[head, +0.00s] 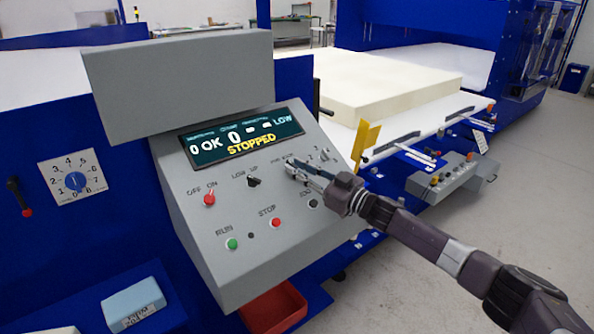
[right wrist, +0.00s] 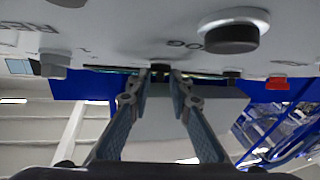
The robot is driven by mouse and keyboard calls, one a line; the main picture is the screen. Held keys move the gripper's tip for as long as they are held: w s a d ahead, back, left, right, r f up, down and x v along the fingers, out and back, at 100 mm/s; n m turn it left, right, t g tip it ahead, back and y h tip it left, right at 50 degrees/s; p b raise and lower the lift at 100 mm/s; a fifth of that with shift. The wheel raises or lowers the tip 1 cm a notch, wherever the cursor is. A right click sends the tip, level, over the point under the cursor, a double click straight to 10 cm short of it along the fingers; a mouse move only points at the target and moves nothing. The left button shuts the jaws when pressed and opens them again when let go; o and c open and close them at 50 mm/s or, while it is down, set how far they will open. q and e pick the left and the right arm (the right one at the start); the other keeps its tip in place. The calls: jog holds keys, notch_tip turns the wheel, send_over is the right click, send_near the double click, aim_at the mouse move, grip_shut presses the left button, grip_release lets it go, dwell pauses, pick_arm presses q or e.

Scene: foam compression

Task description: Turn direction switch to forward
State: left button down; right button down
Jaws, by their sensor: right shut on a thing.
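The grey control panel (head: 250,255) stands in front of me in the head view, with a screen (head: 243,136) reading STOPPED. My right gripper (head: 291,164) reaches in from the right to the upper right part of the panel. In the right wrist view its two fingers (right wrist: 160,85) close together on a small dark switch knob (right wrist: 160,69). I take this to be the direction switch; its label is too small to read, and the gripper hides most of it in the head view. Which way it points I cannot tell. My left gripper is not in view.
Nearby are a red-capped OFF/ON switch (head: 209,199), a black LOW/UP switch (head: 254,182), a red STOP button (head: 277,223), a green RUN button (head: 232,244) and a black JOG button (head: 313,203). A yellow plate (head: 365,141) stands right of the panel. Open floor lies farther right.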

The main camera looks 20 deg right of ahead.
jog(key=n+g+y+b, duration=0.2)
jog(key=n+b, duration=0.1)
jog(key=n+g+y+b, duration=0.1)
jog(key=n+g+b, duration=0.1)
jog(key=shift+w+d+y, duration=0.3)
jog(key=shift+w+d, duration=0.05)
jog(key=shift+r+n+g+y+b, duration=0.1)
jog(key=shift+n+g+y+b, duration=0.4)
jog(key=shift+n+g+b, duration=0.75)
jog(key=shift+t, duration=0.25)
jog(key=c, duration=2.1)
grip_release()
jog(key=v, duration=1.2)
